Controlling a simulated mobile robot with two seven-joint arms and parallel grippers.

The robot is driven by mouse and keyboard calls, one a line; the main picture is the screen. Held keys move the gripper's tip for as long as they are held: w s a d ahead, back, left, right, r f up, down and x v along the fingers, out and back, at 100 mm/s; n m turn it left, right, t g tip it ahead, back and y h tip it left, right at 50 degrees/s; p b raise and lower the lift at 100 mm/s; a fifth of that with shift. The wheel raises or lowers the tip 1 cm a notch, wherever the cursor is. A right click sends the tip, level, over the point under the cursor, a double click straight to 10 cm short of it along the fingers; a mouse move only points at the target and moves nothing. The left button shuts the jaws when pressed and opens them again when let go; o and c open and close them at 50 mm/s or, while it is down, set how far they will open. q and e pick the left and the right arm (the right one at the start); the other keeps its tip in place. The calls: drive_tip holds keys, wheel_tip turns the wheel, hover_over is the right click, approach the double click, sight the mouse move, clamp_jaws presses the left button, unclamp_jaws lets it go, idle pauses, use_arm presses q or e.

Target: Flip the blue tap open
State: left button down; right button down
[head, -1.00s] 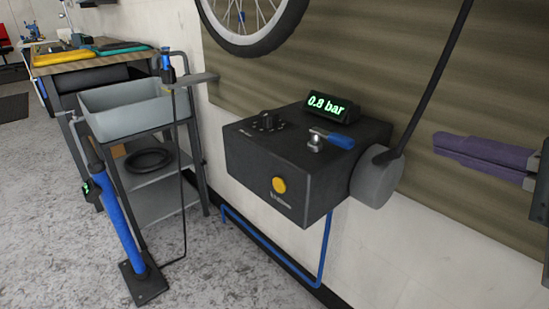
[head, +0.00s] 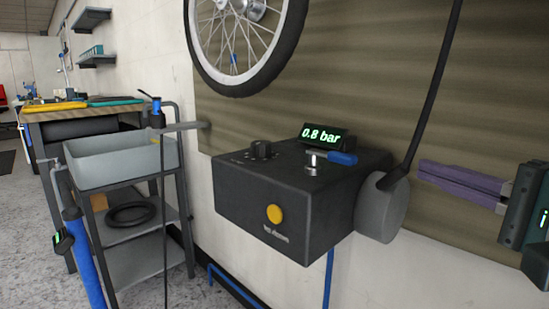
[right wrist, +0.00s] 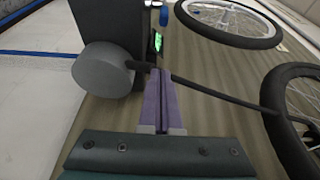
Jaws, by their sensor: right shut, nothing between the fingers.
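The blue tap (head: 343,158) is a blue lever on a silver post, on top of the dark control box (head: 255,210). Its lever points right in the head view. In the right wrist view the tap (right wrist: 163,17) shows as a small blue piece at the top edge. My right gripper (head: 422,169) has long purple fingers, pressed together and empty. They point left toward the box, apart from the tap and to its right. The right wrist view shows the shut fingers (right wrist: 157,75) pointing up the picture. My left gripper is not in view.
A lit display (head: 323,136) reading 0.8 bar stands behind the tap. A grey drum (head: 382,208) with a black pole (head: 430,90) rises between box and gripper. A black knob (head: 261,149) and yellow button (head: 274,213) are on the box. A wheel (head: 290,50) hangs above.

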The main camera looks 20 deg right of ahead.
sight(331, 155)
drive_tip(key=w, duration=0.3)
drive_tip(key=w+b, duration=0.1)
drive_tip(key=w, duration=0.2)
drive_tip(key=w+b, duration=0.1)
drive_tip(key=w, duration=0.2)
drive_tip(key=shift+w+a, duration=0.2)
drive_tip(key=shift+a, duration=0.1)
drive_tip(key=a, duration=0.1)
drive_tip(key=s+a, duration=0.1)
drive_tip(key=a, duration=0.1)
drive_tip(key=shift+s+a+p, duration=0.25)
drive_tip(key=shift+a+p, duration=0.1)
drive_tip(key=shift+p, duration=0.05)
